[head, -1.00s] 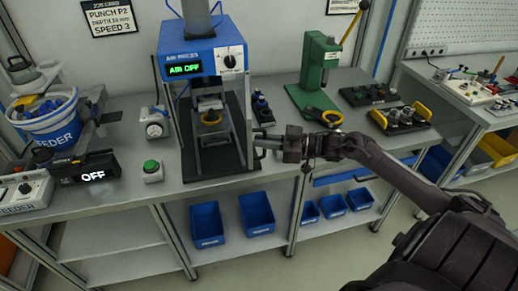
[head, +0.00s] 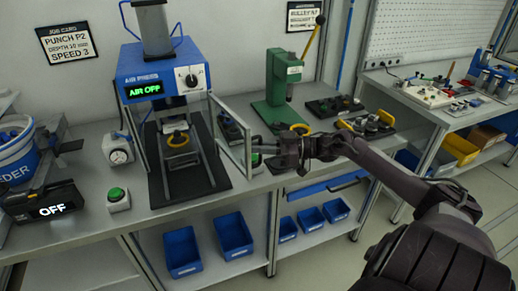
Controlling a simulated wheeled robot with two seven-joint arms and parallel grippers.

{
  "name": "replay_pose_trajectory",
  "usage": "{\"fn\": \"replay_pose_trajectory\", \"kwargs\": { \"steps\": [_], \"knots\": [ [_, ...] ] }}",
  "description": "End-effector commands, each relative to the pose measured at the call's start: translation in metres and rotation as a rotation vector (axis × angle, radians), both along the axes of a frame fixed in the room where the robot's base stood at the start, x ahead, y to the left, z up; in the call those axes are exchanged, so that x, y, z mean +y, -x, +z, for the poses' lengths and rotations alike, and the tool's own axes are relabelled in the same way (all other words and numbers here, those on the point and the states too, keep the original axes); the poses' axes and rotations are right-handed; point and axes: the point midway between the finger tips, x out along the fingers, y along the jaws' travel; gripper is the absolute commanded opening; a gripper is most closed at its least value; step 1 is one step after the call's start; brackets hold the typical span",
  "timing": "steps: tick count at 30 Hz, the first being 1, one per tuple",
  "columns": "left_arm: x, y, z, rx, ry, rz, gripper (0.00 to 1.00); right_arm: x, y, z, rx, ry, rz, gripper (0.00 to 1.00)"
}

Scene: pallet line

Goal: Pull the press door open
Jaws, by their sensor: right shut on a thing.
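The blue air press (head: 165,78) stands on the bench with a green "AIR OFF" display. Its press door (head: 231,143), a clear panel in a thin grey metal frame, stands swung out at the right side of the press. The front of the press is uncovered, with a yellow ring part visible inside. My right gripper (head: 259,149) is shut at the door's free edge, apparently on its handle; the fingers hide the exact contact. My left gripper is not in view.
A green hand press (head: 275,85) stands behind and right of my right gripper, with a yellow ring near its base. Blue bins (head: 182,251) sit on the shelf below.

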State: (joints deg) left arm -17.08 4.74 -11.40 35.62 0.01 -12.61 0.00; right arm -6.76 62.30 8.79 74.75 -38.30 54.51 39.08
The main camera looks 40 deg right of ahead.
Motion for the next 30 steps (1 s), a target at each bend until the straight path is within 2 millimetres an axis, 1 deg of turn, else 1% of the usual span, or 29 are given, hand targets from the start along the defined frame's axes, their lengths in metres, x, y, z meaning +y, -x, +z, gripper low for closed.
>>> {"fn": "replay_pose_trajectory", "kwargs": {
  "steps": [5,6,9,10,20,23,30],
  "knots": [
    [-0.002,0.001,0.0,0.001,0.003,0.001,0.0,-0.001,-0.001,0.002,-0.004,0.001,-0.002,0.0],
    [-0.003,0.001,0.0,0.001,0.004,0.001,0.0,-0.001,-0.001,0.002,-0.004,0.001,-0.002,0.13],
    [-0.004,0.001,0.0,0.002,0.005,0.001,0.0,0.0,-0.001,0.002,-0.003,0.001,-0.002,0.26],
    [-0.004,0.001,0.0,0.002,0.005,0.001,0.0,0.0,-0.001,0.002,-0.003,0.001,-0.001,0.29],
    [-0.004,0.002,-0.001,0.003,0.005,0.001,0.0,-0.003,0.002,0.0,0.0,0.001,-0.001,0.29],
    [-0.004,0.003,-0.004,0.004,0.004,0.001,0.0,-0.011,0.01,-0.002,0.003,0.003,-0.003,0.29],
    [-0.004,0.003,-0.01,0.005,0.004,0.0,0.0,-0.039,0.038,-0.002,0.003,0.003,-0.001,0.29]
  ]
}}
